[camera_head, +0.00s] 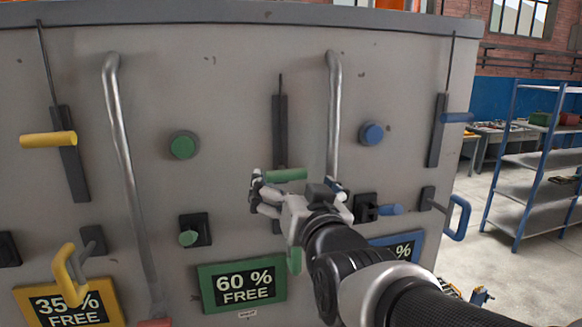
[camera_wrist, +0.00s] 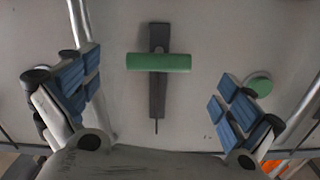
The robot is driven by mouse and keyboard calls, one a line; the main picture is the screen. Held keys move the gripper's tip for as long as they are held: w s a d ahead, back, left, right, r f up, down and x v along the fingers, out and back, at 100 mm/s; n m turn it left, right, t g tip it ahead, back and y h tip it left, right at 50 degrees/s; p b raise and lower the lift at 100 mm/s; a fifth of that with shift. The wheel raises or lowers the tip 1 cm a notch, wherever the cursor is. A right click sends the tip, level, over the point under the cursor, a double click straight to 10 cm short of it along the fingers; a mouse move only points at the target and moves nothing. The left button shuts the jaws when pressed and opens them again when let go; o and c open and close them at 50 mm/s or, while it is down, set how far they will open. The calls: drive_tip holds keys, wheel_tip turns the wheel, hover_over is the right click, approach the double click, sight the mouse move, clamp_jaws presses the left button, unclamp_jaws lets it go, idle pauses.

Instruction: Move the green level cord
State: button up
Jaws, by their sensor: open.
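In the wrist view the green grip (camera_wrist: 158,62) lies crosswise on the dark plate, between and ahead of the fingers, with the thin rod pointing down. My gripper (camera_head: 297,188) is open in front of the panel, just below the grip. In the wrist view its blue-padded fingers (camera_wrist: 157,85) stand wide apart on both sides, with no visible contact with the grip.
A yellow grip (camera_head: 48,139) and a blue grip (camera_head: 457,117) sit on similar plates. Silver bars (camera_head: 122,150) (camera_head: 333,110) flank the green plate. A green button (camera_head: 183,146), a green knob (camera_head: 188,238) and a "60 % FREE" sign (camera_head: 243,286) are left of my gripper.

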sight(286, 176)
drive_tip(key=p+x, duration=0.1)
drive_tip(key=x, duration=0.6)
drive_tip(key=shift+w+p, duration=0.3)
drive_tip(key=shift+p, duration=0.05)
